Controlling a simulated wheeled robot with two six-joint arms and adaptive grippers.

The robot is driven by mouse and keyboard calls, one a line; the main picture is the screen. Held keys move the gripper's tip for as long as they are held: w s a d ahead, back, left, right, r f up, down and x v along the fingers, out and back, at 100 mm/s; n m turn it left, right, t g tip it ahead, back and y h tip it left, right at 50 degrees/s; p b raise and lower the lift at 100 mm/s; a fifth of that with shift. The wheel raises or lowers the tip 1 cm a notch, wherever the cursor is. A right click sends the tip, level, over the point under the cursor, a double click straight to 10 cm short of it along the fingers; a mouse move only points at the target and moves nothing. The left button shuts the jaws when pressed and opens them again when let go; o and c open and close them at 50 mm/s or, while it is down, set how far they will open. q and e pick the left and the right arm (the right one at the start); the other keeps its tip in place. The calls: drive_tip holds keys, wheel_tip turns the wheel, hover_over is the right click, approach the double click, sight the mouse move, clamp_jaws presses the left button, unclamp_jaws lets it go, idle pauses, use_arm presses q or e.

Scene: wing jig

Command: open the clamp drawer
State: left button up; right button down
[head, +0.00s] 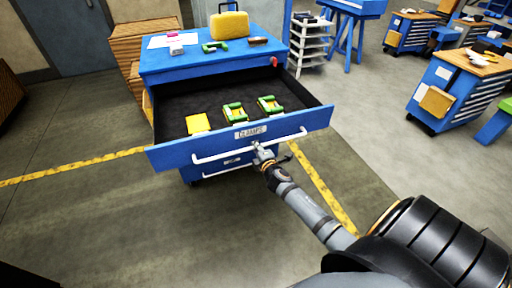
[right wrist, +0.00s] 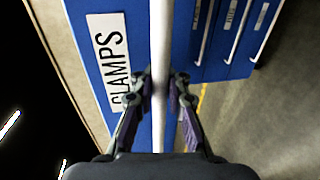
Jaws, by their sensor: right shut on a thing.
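The clamp drawer (head: 175,156) is the top drawer of a blue cabinet and stands pulled far out in the head view. Its label (head: 250,132) reads CLAMPS, and the label also shows in the right wrist view (right wrist: 108,60). Inside lie two green clamps (head: 233,110) and a yellow block (head: 198,123) on a dark liner. My right gripper (head: 260,151) is shut on the white bar handle (head: 215,156) near its middle. In the right wrist view the handle (right wrist: 161,40) runs between the fingers (right wrist: 160,85). My left gripper is not in view.
The blue cabinet top (head: 180,64) holds a yellow case (head: 229,25), a green clamp and small items. Another drawer with a white handle sits below. Wooden crates (head: 142,38) stand behind left, a white rack (head: 309,45) behind right. Floor in front is clear, with yellow tape (head: 325,190).

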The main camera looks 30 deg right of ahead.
drive_tip(key=shift+w+r, duration=0.1)
drive_tip(key=c, duration=1.3)
unclamp_jaws()
drive_tip(key=shift+c, duration=0.2)
drive_tip(key=v, duration=1.2)
drive_tip(key=s+d+f+m+g, duration=0.1)
drive_tip(key=s+f+m+g, duration=0.3)
drive_tip(key=f, duration=0.6)
drive_tip(key=s+d+f+m+g, duration=0.1)
drive_tip(key=s+f, duration=0.4)
drive_tip(key=f, duration=0.5)
drive_tip(key=s+d+f+m+g, duration=0.1)
drive_tip(key=s+f+m+g, duration=0.3)
drive_tip(key=f, duration=0.7)
drive_tip(key=s+a+f+m+g+y, duration=0.1)
drive_tip(key=s+a+f+m, duration=0.1)
drive_tip(key=s+f, duration=0.3)
drive_tip(key=s+a+f+m+g+y, duration=0.1)
drive_tip(key=s+a+f, duration=0.3)
drive_tip(key=s, duration=0.8)
drive_tip(key=s+a+f+m+g+y, duration=0.1)
drive_tip(key=s+a+f+m+g, duration=0.2)
drive_tip(key=s+f, duration=0.4)
drive_tip(key=shift+s+a, duration=0.35)
drive_tip(key=shift+s, duration=0.35)
